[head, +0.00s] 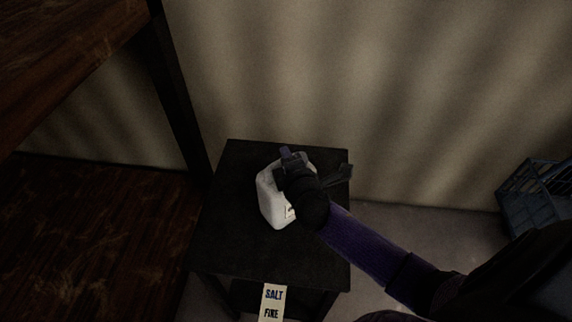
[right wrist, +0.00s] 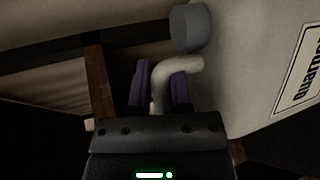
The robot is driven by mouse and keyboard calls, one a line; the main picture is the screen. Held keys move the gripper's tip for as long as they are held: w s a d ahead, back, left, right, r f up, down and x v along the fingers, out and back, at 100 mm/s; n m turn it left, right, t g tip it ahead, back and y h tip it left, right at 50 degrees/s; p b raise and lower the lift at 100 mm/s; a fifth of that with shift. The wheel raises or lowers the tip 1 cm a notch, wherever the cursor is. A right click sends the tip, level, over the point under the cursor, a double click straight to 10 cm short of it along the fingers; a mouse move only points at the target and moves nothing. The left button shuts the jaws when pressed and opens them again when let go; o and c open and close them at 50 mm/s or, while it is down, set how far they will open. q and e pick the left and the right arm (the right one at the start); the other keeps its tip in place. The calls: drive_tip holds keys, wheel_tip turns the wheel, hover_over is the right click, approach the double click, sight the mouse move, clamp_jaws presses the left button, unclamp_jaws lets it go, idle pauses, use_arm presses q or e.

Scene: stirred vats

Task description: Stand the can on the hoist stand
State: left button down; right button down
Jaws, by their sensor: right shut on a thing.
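The can, a pale jug-shaped container (head: 272,203), is upright over the top of a small black stand (head: 245,250); I cannot tell whether its base touches the top. In the right wrist view its pale wall with a dark-lettered label (right wrist: 260,75), grey cap and curved handle show. My right gripper (head: 292,162) is at the can's upper part and hides some of it. In the right wrist view its purple fingers (right wrist: 162,88) are shut on the handle. My left gripper is not in view. Nothing visible names the black stand as the hoist stand.
A pale card (head: 272,302) reading SALT and FIRE is at the stand's front. A brown wooden structure (head: 70,60) is at the left. A blue crate (head: 530,200) sits at the right by the wall (head: 400,90). The stand's front top is bare.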

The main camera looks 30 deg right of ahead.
drive_tip(key=shift+r, duration=0.1)
drive_tip(key=c, duration=0.5)
unclamp_jaws()
drive_tip(key=shift+c, duration=0.2)
drive_tip(key=shift+s+a+r+p, duration=0.1)
drive_tip(key=shift+s+r+p, duration=0.1)
drive_tip(key=shift+s+p, duration=0.15)
drive_tip(key=p+v, duration=0.2)
drive_tip(key=v, duration=0.9)
drive_tip(key=shift+s, duration=0.15)
